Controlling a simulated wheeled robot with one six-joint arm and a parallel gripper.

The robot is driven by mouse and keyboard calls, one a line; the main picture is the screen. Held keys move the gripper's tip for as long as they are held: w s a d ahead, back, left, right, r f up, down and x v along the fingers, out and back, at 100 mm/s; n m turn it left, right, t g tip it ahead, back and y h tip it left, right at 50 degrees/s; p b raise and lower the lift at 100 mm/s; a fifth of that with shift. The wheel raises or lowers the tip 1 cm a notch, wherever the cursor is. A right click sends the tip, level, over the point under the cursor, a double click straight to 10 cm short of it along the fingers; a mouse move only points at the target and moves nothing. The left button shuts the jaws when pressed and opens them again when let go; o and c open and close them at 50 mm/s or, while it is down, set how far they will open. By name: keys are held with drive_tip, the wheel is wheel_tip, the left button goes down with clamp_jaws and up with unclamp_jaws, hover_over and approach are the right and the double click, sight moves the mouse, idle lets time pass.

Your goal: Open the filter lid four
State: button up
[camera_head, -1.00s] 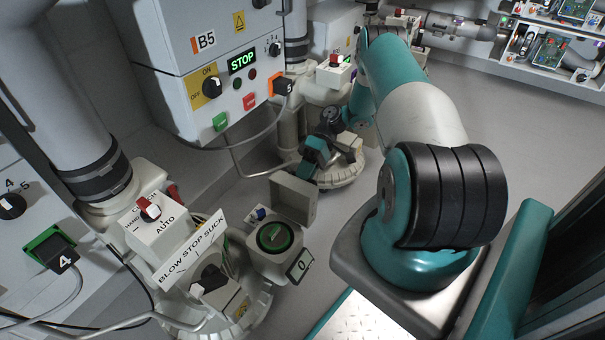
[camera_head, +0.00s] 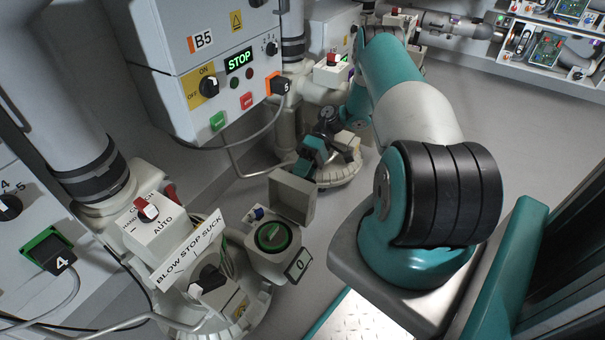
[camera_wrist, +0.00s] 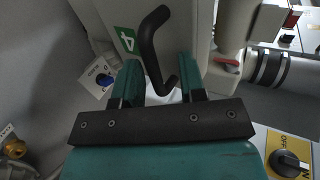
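In the wrist view my gripper (camera_wrist: 159,75) shows two teal fingers with dark inner pads, held apart. A black hooked handle (camera_wrist: 152,45) rises between the fingers, its lower bend close to the right finger. I cannot tell whether they touch. Behind it is a pale panel with a green label "4" (camera_wrist: 126,38), which appears to be filter lid four; its full outline and hinge are hidden. In the head view my arm reaches toward the back and bends down; the fingers and the handle cannot be made out there.
The B5 control cabinet (camera_head: 207,62) stands at the back left. A blower unit with a red switch (camera_head: 146,210) is at front left, beside a round green-ringed dial (camera_head: 273,236) and a raised grey flap (camera_head: 291,196). Open floor (camera_head: 500,130) lies to the right.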

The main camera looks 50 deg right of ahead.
wheel_tip(320, 180, up, 20)
drive_tip(key=p, duration=0.7)
drive_tip(key=shift+f, duration=0.15)
